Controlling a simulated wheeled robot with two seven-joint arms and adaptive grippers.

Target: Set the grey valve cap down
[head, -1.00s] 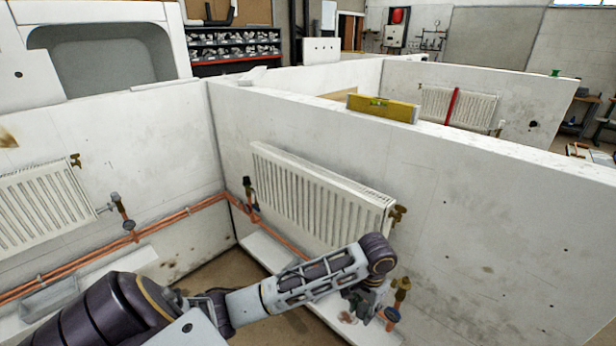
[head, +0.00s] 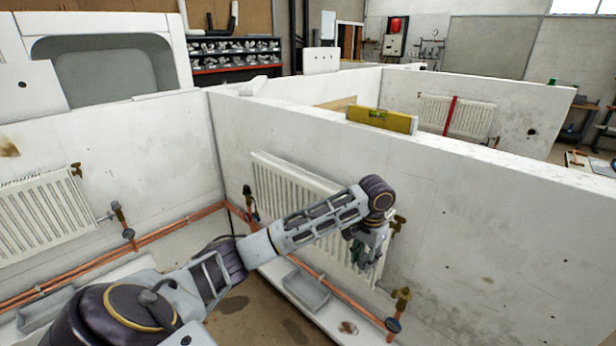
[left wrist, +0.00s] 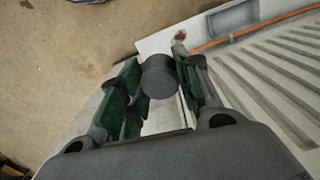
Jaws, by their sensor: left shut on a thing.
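My left gripper (head: 367,258) hangs in front of the right end of the middle radiator, above the floor ledge. In the left wrist view its green-padded fingers (left wrist: 158,88) are closed on the grey valve cap (left wrist: 158,76), a short dark grey cylinder. The cap is too small and covered to make out in the head view. A bare brass valve (head: 400,300) with a dark blue collar stands below and to the right of the gripper, apart from it. My right gripper does not show.
A shallow grey tray (head: 306,290) lies on the white ledge (head: 345,322) below my left arm, and looks empty. Copper pipes (head: 345,297) run along the ledge. The radiator (head: 290,190) and the white partition wall (head: 500,240) stand close behind the gripper.

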